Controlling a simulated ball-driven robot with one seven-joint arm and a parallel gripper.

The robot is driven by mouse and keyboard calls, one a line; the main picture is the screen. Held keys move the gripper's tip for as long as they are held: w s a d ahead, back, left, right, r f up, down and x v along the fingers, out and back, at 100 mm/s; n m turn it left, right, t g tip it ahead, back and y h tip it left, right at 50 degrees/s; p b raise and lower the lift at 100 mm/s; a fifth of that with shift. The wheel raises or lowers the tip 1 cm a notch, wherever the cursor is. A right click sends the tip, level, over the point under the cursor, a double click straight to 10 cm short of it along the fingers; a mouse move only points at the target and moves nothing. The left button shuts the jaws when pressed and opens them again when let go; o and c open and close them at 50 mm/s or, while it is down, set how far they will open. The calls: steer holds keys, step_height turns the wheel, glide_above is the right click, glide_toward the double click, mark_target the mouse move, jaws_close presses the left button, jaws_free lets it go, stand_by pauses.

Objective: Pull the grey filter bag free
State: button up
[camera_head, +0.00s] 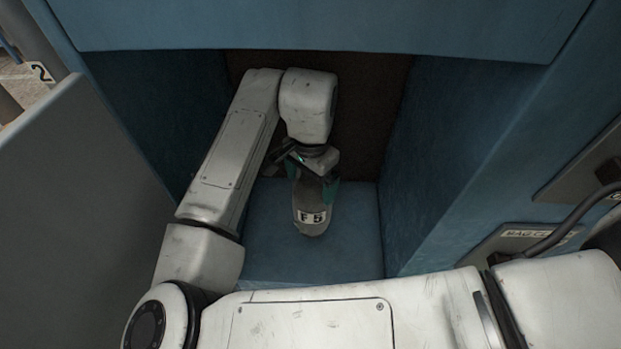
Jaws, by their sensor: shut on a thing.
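The grey filter bag (312,224) is inside a blue recess, in the middle of the head view. It has a rounded lower end and a white label reading "F 5". My gripper (315,180) is shut on the upper part of the bag, with teal-green parts showing on both sides of it. My wrist hides the top of the bag. I cannot tell whether the bag touches the recess floor or is still attached to anything.
Blue walls stand left and right of the recess (450,150), and a blue edge (320,25) crosses above it. A grey panel (80,190) stands at the left. A dark cable (575,222) and a partly hidden label plate (530,236) are at the right. Bare floor (355,235) shows beside the bag.

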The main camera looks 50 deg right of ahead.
steer(key=shift+r+p, duration=0.65)
steer(key=shift+r, duration=0.2)
steer(key=shift+r, duration=2.5)
